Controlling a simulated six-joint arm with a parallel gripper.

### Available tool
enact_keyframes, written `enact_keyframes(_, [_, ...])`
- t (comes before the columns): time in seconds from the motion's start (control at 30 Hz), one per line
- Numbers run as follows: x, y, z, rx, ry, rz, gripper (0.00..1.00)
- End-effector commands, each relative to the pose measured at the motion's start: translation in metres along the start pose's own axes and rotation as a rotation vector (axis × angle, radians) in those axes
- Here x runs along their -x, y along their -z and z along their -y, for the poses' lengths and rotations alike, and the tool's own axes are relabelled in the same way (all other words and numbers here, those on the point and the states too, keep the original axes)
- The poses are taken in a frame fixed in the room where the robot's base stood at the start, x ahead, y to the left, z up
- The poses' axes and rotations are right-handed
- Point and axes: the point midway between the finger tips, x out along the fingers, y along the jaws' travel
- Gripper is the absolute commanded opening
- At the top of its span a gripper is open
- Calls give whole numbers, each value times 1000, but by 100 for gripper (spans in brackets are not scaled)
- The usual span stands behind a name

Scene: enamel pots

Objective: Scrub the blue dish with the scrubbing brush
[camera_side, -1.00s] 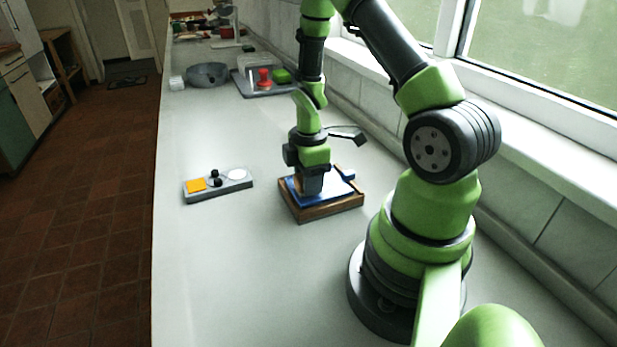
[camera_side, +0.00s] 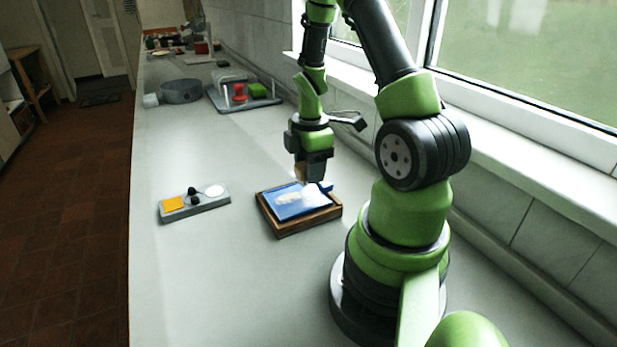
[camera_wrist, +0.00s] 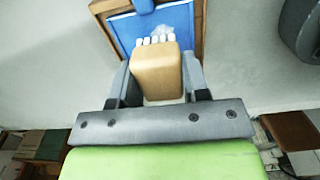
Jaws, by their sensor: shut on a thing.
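The blue dish (camera_side: 284,211) lies flat in a wooden tray (camera_side: 284,232), with a whitish patch on its top face. In the wrist view the dish (camera_wrist: 181,22) and part of the tray show at the top. The scrubbing brush (camera_wrist: 157,75) has a tan wooden block with white bristles at its far end. My gripper (camera_side: 314,172) is shut on the brush's block, a finger at each side. It is over the back right part of the dish.
A grey panel (camera_side: 205,203) with an orange square, black knobs and a white disc lies to the left. Farther back stand a grey bowl (camera_side: 181,91) and a tray (camera_side: 219,107) with red and green things. The counter between is clear. The wall and window sill are at right.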

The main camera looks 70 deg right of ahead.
Motion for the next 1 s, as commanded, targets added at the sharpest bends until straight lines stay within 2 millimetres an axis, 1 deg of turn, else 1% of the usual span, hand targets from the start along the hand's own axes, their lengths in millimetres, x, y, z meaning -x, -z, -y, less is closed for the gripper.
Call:
enact_keyframes(0.2, [21, 0, -1, 1, -4, 0, 20])
enact_keyframes(0.4, [35, 0, 0, -1, -2, 0, 20])
enact_keyframes(0.53, [38, 0, 0, 0, -1, 0, 20])
enact_keyframes(1.0, [37, 0, -1, 0, 0, 0, 20])
